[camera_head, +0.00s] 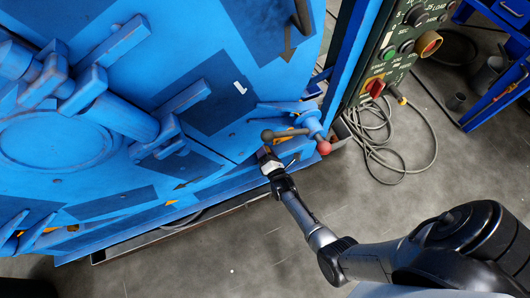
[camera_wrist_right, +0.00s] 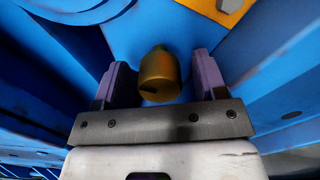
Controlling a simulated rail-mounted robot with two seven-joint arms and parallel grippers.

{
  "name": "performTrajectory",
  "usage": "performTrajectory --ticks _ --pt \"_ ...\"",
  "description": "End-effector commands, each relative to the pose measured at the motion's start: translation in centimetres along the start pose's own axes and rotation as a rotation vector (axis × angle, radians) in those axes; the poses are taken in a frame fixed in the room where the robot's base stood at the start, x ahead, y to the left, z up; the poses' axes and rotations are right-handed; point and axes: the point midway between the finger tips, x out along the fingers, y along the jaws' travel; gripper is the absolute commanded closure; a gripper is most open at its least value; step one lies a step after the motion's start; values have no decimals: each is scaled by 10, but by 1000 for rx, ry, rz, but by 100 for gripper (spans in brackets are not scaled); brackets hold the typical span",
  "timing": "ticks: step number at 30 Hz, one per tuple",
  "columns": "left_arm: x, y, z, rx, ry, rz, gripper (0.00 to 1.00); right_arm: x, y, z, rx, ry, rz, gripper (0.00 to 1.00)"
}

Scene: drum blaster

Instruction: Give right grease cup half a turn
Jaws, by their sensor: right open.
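The right grease cup (camera_wrist_right: 159,75) is a small brass-coloured cylinder in the right wrist view, against the blue machine. My right gripper (camera_wrist_right: 160,85) is open, with one finger on each side of the cup. Gaps show between the cup and both fingers. In the head view my right gripper (camera_head: 268,158) reaches the lower right edge of the blue machine (camera_head: 185,40); the cup cannot be made out there. My left gripper is not in view.
A lever with a red ball (camera_head: 324,148) and a dark knob (camera_head: 267,135) sit close by my right gripper. A control panel (camera_head: 400,50) stands to the right, with coiled cable (camera_head: 385,150) on the floor. An orange-yellow plate (camera_wrist_right: 222,8) lies beyond the cup.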

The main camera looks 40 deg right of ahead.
Motion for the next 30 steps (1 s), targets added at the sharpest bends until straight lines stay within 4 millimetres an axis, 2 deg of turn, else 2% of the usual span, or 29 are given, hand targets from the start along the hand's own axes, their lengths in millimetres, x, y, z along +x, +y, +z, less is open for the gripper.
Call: performTrajectory --ticks 12,27,30 --pt "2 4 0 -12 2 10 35 4 0 0 1 0 0 36" --pt "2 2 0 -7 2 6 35 4 0 0 1 0 -1 83" --pt "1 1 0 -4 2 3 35 4 0 0 4 0 -1 83"
